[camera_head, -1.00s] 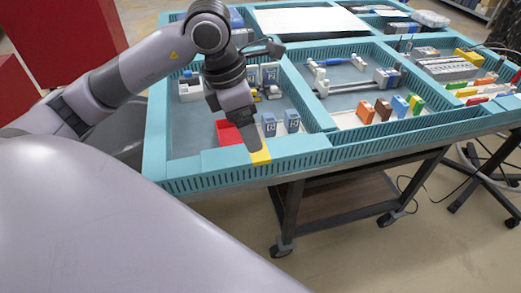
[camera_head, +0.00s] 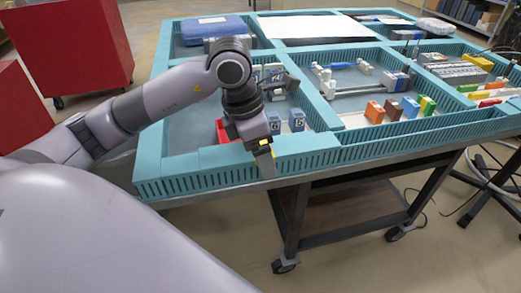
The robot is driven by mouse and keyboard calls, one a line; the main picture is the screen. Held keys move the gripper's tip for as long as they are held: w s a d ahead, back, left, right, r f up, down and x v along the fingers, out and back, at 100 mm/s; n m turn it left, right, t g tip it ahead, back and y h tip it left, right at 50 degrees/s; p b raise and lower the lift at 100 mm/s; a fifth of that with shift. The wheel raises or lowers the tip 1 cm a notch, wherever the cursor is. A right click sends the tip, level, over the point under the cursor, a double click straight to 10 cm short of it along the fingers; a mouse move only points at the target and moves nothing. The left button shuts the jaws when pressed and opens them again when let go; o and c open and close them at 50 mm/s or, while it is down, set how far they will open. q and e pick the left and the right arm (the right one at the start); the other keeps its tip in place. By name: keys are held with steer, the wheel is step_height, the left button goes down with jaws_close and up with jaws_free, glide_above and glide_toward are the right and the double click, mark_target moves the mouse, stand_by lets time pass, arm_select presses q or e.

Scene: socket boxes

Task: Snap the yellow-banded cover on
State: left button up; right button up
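My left gripper (camera_head: 262,152) points down at the front wall of the near left compartment. A small yellow patch (camera_head: 263,143) shows at its tip; I cannot tell whether it belongs to the yellow-banded cover or to the gripper. The fingers are too small and overlapped to show whether they are open or shut. Two blue-and-white socket boxes (camera_head: 297,120) stand just behind and right of it, the nearer one partly covered by the arm. A red tray (camera_head: 227,131) lies left of the gripper, partly hidden. My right gripper is not in view.
The teal divided table (camera_head: 205,162) has raised slotted walls. More blue-and-white parts (camera_head: 275,72) stand behind my wrist. The compartment to the right holds coloured blocks (camera_head: 393,110) and a blue-handled tool (camera_head: 352,66). Red cabinets (camera_head: 75,45) stand at left.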

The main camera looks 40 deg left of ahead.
arm_select(q)
steer(key=c, duration=1.3)
steer(key=shift+r, duration=0.35)
steer(key=shift+c, duration=0.2)
steer(key=shift+r+p, duration=1.95)
steer(key=shift+r, duration=0.45)
